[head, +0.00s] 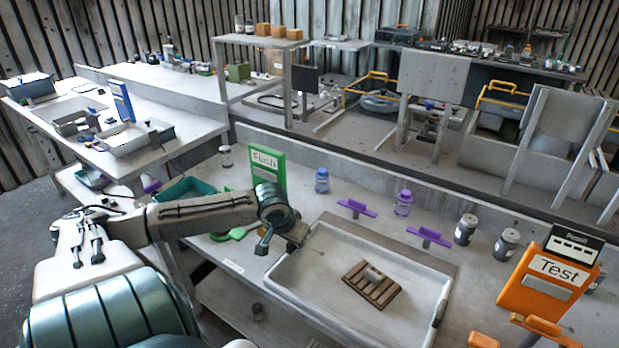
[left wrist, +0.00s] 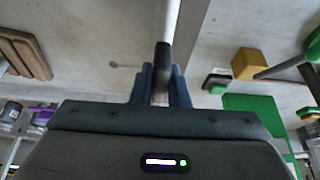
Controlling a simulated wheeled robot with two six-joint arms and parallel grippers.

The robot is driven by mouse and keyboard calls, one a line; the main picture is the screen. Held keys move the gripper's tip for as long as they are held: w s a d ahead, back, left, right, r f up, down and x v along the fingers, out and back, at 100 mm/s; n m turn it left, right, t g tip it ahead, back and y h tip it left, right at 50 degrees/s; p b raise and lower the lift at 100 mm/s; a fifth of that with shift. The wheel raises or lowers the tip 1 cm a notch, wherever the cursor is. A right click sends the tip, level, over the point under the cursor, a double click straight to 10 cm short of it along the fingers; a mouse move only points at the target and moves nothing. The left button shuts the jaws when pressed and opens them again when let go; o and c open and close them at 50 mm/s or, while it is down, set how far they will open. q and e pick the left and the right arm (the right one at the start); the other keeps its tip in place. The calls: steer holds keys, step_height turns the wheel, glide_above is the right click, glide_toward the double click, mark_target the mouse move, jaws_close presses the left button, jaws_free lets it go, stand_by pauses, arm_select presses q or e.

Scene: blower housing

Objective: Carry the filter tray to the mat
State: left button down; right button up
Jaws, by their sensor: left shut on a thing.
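The filter tray appears to be the large pale, shallow tray (head: 325,258) on the bench in the head view. A brown slatted block (head: 379,290) with a small grey piece on top lies inside it. My left gripper (head: 290,240) is at the tray's left end. In the left wrist view, my left gripper's blue fingers (left wrist: 160,88) are shut on a dark handle (left wrist: 162,62) at the pale rim (left wrist: 173,20). The brown block also shows there (left wrist: 25,55). I cannot make out a mat. My right gripper is not in view.
A green "Flash" sign (head: 265,168) stands behind my left gripper. Behind the tray are a blue jar (head: 322,181), purple holders (head: 428,237), a purple jar (head: 403,203) and grey jars (head: 465,229). An orange "Test" stand (head: 547,280) is at right. A teal bin (head: 188,190) is at left.

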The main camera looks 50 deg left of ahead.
arm_select(q)
steer(key=w+a, duration=0.1)
steer(key=w, duration=0.1)
steer(key=w+a, duration=0.1)
steer(key=w, duration=0.2)
steer(key=w+a, duration=0.2)
steer(key=w, duration=0.1)
steer(key=shift+w+a+f+p, duration=0.1)
steer(key=shift+w+f+p, duration=0.05)
steer(key=shift+f+p, duration=0.85)
steer(key=shift+f, duration=1.1)
steer(key=c, duration=1.4)
jaws_free()
steer(key=shift+f, duration=0.1)
steer(key=shift+s+r, duration=0.25)
steer(key=shift+r, duration=0.25)
steer(key=v, duration=1.1)
steer(key=shift+b, duration=0.45)
